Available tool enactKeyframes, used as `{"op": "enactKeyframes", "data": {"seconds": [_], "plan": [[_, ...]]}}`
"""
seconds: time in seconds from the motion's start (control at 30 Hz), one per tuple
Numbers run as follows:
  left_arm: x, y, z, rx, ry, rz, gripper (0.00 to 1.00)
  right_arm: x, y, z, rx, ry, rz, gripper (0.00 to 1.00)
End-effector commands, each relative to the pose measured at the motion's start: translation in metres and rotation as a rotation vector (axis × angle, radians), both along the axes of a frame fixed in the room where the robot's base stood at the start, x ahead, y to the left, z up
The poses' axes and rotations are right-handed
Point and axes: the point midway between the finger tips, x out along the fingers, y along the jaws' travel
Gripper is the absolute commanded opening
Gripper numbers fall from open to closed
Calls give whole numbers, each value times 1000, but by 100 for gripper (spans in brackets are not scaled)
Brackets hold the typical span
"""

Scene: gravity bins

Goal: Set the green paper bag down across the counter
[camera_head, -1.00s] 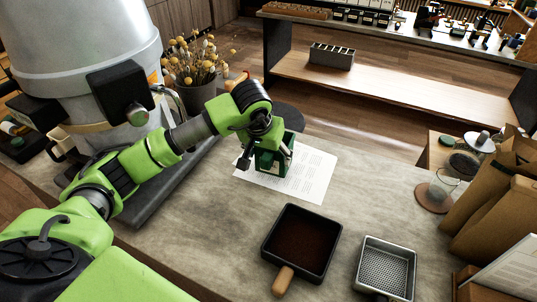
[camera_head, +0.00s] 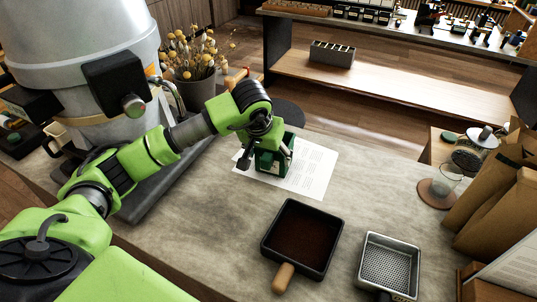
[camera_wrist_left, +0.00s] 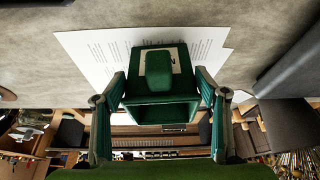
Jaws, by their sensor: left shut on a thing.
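The green paper bag (camera_head: 277,158) is dark green and box-like, with a pale label, over the printed white sheet (camera_head: 311,172) on the counter (camera_head: 190,215). My left gripper (camera_head: 261,150) is shut on it and partly covers it in the head view. In the left wrist view the bag (camera_wrist_left: 160,110) sits between the two fingers of the left gripper (camera_wrist_left: 163,98), one on each side. The sheet (camera_wrist_left: 95,55) shows behind it. I cannot tell whether the bag's base touches the sheet. My right gripper is out of view.
A black square pan (camera_head: 268,238) with dark grounds and a perforated metal tray (camera_head: 388,263) lie in front. Brown paper bags (camera_head: 492,205) and a glass vessel (camera_head: 440,185) stand at the right. A plant pot (camera_head: 196,92) stands behind my arm. The counter's middle is clear.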

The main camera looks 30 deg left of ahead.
Motion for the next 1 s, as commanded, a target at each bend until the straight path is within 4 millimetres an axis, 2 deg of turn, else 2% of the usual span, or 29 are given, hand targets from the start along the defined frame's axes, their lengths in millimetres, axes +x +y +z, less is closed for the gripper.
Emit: {"op": "enactKeyframes", "data": {"seconds": [0.37,0.4,0.47,1.0], "plan": [[0,0,-6,0,-1,0,31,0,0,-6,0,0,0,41],[0,0,-6,0,-1,0,69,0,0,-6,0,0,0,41],[0,0,-6,0,-1,0,84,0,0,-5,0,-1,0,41],[-1,0,-3,0,-1,0,86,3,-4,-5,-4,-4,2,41]]}}
